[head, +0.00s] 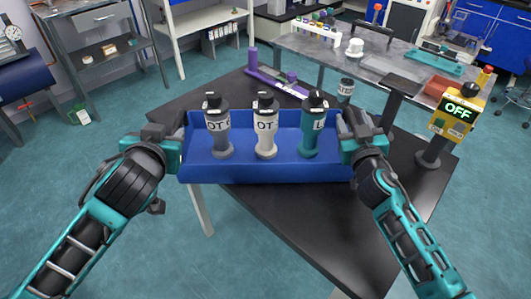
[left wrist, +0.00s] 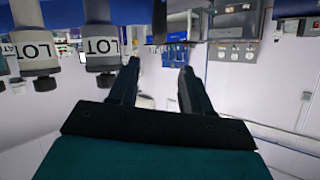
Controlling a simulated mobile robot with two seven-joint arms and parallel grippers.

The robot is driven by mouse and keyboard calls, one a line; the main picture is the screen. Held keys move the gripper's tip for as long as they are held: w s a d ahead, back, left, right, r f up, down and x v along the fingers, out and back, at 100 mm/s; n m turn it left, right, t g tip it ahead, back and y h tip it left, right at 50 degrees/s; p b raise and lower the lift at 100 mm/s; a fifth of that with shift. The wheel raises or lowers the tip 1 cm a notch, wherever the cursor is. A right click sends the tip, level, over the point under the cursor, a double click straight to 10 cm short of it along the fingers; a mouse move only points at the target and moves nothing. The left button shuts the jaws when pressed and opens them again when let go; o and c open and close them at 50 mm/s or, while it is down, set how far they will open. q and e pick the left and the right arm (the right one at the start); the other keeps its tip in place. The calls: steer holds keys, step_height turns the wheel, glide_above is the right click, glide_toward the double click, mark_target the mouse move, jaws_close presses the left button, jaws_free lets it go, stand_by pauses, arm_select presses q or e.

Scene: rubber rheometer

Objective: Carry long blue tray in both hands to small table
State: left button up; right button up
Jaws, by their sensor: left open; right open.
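The long blue tray (head: 265,174) lies crosswise in front of me, over the corner of a black-topped table (head: 330,235); its left part reaches past the table edge. I cannot tell whether it rests on the top. Three bottles stand in it: a grey one (head: 217,140), a white one (head: 265,140) and a teal one (head: 312,135). My left gripper (head: 172,145) is at the tray's left end and my right gripper (head: 350,140) at its right end. Both are open. The left wrist view shows the left fingers (left wrist: 160,85) apart, with bottles (left wrist: 100,45) to one side.
A purple stand (head: 280,85) and a small labelled jar (head: 345,87) are behind the tray. A device reading OFF (head: 456,110) stands at the right. A grey bench (head: 380,65) with lab items is further back. Open floor (head: 110,135) lies at the left.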

steer(key=shift+s+f, duration=0.1)
steer(key=shift+s, duration=0.25)
steer(key=s, duration=1.1)
steer(key=shift+s+d, duration=0.15)
steer(key=shift+d, duration=0.1)
